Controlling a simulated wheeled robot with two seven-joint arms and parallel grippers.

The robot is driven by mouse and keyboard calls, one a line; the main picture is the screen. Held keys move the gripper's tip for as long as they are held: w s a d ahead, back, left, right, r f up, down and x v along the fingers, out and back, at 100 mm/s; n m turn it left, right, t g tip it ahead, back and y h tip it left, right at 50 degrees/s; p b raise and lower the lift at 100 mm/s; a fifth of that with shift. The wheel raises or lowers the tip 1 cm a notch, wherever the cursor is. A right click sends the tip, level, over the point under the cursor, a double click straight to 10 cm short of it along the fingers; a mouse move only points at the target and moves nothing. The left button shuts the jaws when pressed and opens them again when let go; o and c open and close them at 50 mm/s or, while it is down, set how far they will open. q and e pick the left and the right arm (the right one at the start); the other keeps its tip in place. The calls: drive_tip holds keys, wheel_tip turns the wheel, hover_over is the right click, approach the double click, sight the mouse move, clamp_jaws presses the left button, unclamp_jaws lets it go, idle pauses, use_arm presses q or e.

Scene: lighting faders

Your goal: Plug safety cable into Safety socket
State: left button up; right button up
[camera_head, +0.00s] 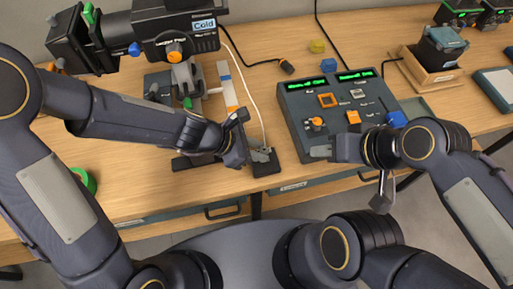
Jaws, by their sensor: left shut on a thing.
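A thin white cable (252,97), which looks like the safety cable, runs from beside the "Cold" lamp (180,32) down to my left gripper (256,155). No readable Safety label shows, so I cannot pick out the Safety socket. My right gripper (318,152) is at the front left edge of the control console (292,115); its jaw opening is too small to judge.
The console carries orange knobs, faders and green displays. A black cable ends in a loose connector (287,67) behind it. A yellow block (317,46) lies at the back. A green tape roll (85,180) is front left.

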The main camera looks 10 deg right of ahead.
use_arm(q)
drive_tip(key=shift+s+a+f, duration=0.1)
drive_tip(key=shift+f, duration=0.15)
drive_tip(key=o, duration=1.1)
drive_tip(key=shift+r, duration=0.1)
drive_tip(key=shift+r, duration=0.1)
drive_tip(key=shift+a+r, duration=0.15)
drive_tip(key=shift+r, duration=0.2)
drive_tip(key=s+a+r+m+t+p, duration=0.25)
drive_tip(key=a+r+m, duration=0.45)
drive_tip(key=a+r, duration=0.65)
drive_tip(key=s+a+m+t+y, duration=0.1)
drive_tip(key=s+a+m, duration=0.1)
drive_tip(key=a+m, duration=0.1)
drive_tip(key=s+a+r+m+y, duration=0.1)
drive_tip(key=s+a+m+y, duration=0.1)
drive_tip(key=a, duration=0.4)
drive_tip(key=s+a+m+t+y, duration=0.1)
drive_tip(key=s+a+m+y, duration=0.1)
drive_tip(key=s+a+m, duration=0.1)
drive_tip(key=shift+s+a+r+m+t, duration=0.1)
drive_tip(key=shift+s+a+m+t, duration=0.1)
drive_tip(key=shift+a+m, duration=0.35)
drive_tip(key=shift+s+a+r+m+t, duration=0.15)
drive_tip(key=shift+a+m, duration=0.2)
drive_tip(key=shift+a, duration=0.25)
